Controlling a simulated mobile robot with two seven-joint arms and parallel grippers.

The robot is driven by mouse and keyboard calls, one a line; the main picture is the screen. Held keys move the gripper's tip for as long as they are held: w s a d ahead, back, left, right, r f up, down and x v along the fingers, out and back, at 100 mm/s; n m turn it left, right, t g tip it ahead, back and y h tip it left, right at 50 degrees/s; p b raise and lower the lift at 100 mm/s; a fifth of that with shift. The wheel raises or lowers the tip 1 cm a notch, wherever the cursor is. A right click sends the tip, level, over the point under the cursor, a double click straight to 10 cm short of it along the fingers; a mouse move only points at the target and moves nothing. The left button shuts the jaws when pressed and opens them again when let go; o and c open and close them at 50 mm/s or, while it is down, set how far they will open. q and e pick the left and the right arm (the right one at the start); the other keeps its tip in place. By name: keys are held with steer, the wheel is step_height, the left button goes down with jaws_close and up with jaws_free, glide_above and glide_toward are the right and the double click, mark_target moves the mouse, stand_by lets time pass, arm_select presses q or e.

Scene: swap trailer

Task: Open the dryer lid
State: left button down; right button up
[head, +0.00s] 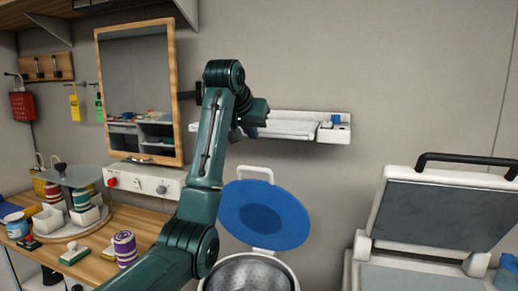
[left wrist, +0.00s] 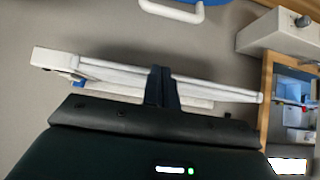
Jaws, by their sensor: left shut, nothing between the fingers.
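The dryer lid (head: 262,213) is a round blue disc with white handles. It stands raised and tilted over a white round tub (head: 290,274) with a perforated metal drum, so the mouth is uncovered. My left gripper (head: 256,112) is near the wall shelf, above the lid and apart from it. In the left wrist view my left gripper's fingers (left wrist: 161,84) are shut and empty in front of the shelf. A white handle (left wrist: 172,11) and a blue edge of the lid show at the top there. My right gripper is not in view.
A white wall shelf (head: 290,129) is behind my left gripper. A wood-framed mirror (head: 138,92) and a workbench (head: 100,262) with several cups and brushes stand left. A press with a raised plate (head: 440,212) and black handle stands right. Bare wall lies between.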

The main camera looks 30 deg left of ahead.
arm_select(q)
steer(key=p+x, duration=0.1)
steer(key=x, duration=0.2)
steer(key=s+f+x, duration=0.1)
steer(key=x, duration=0.2)
steer(key=p+x, duration=0.1)
steer(key=x, duration=0.2)
steer(key=shift+s+d+f+p, duration=0.15)
steer(key=shift+d+f+p, duration=0.1)
steer(key=shift+p, duration=0.1)
steer(key=shift+s+d+f, duration=0.1)
steer(key=shift+s+f, duration=0.15)
steer(key=shift+s, duration=0.2)
steer(key=shift+s+d+f, duration=0.15)
steer(key=shift+s+f, duration=0.05)
steer(key=shift+s, duration=0.25)
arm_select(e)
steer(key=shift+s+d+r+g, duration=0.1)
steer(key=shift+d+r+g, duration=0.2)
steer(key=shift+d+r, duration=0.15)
